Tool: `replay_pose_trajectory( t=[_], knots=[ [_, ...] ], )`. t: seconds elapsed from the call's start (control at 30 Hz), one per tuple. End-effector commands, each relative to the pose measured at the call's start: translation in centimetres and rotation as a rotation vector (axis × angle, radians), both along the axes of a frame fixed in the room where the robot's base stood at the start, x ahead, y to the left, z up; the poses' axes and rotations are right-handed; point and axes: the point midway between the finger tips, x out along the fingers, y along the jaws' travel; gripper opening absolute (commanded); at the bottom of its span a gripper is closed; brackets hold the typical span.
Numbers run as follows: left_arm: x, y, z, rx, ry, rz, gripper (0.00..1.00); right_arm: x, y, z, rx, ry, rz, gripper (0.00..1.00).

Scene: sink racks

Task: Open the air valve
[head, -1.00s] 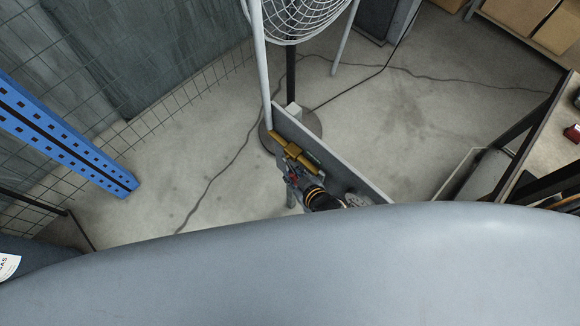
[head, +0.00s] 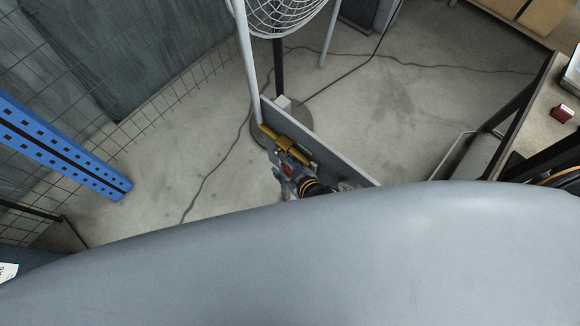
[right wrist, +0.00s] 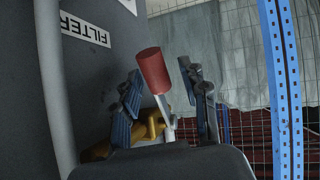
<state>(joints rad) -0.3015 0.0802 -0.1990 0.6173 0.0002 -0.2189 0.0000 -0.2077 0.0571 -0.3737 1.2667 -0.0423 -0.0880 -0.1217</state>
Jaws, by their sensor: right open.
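The valve's lever has a red cylindrical handle (right wrist: 153,70) on a pale stem in the right wrist view. The stem rises from near the brass-coloured valve body and pipe (right wrist: 150,127). The brass pipe (head: 284,143) also shows on the grey panel in the head view. My right gripper (right wrist: 162,85) is open, with one finger on each side of the lever and visible gaps to the handle. In the head view my right gripper (head: 287,171) is small, beside the brass pipe and partly over it. My left gripper is not in view.
The grey panel (head: 342,160) stands upright behind the valve; its face carries a FILTER label (right wrist: 85,29). A wire basket stand (head: 285,15) is behind it. A blue post (head: 60,150) stands left, a workbench (head: 545,110) right. Concrete floor lies between.

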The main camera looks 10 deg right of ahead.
Motion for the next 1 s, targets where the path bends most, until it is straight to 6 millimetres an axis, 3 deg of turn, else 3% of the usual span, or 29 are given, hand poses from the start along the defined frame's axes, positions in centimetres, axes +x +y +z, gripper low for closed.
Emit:
replay_pose_trajectory(
  t=[0.17, 0.6, 1.0],
  knots=[
    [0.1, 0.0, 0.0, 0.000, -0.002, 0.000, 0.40, -1.5, -0.6, 0.9, 0.000, 0.001, 0.000, 0.44],
    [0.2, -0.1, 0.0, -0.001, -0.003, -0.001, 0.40, -8.0, -3.3, 5.7, -0.001, 0.002, 0.000, 0.44],
    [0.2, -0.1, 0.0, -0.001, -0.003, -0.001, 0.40, -9.3, -3.8, 6.8, -0.001, 0.001, -0.001, 0.44]
  ],
)
